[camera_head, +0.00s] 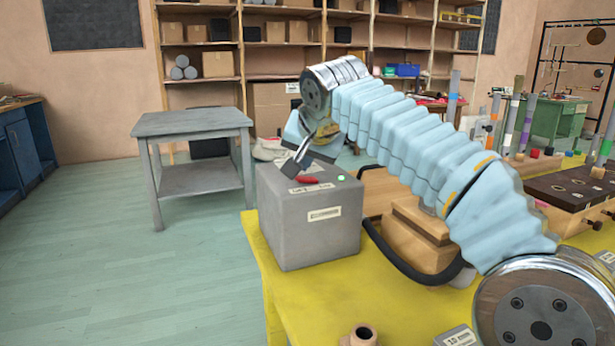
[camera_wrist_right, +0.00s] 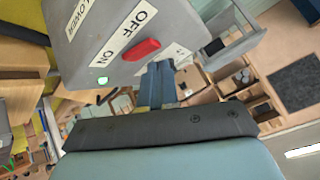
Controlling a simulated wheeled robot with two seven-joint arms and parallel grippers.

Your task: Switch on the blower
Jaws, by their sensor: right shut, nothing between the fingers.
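The blower (camera_head: 310,225) is a grey box on the yellow table in the head view; it also shows in the right wrist view (camera_wrist_right: 85,35). On its top is a red switch (camera_head: 307,180), seen closer in the wrist view (camera_wrist_right: 140,49), beside a label reading OFF and ON. The switch's narrower end lies toward the ON word. A small lamp (camera_wrist_right: 102,80) near ON glows green. My right gripper (camera_head: 291,170) is shut and empty, its fingertips (camera_wrist_right: 158,70) close beside the switch; contact cannot be told. My left gripper is not in view.
A black hose (camera_head: 410,268) runs from behind the blower beside wooden blocks. A small brown pipe piece (camera_head: 363,335) is at the front of the yellow table (camera_head: 300,305). A grey side table (camera_head: 190,124) stands to the left, with open floor around it.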

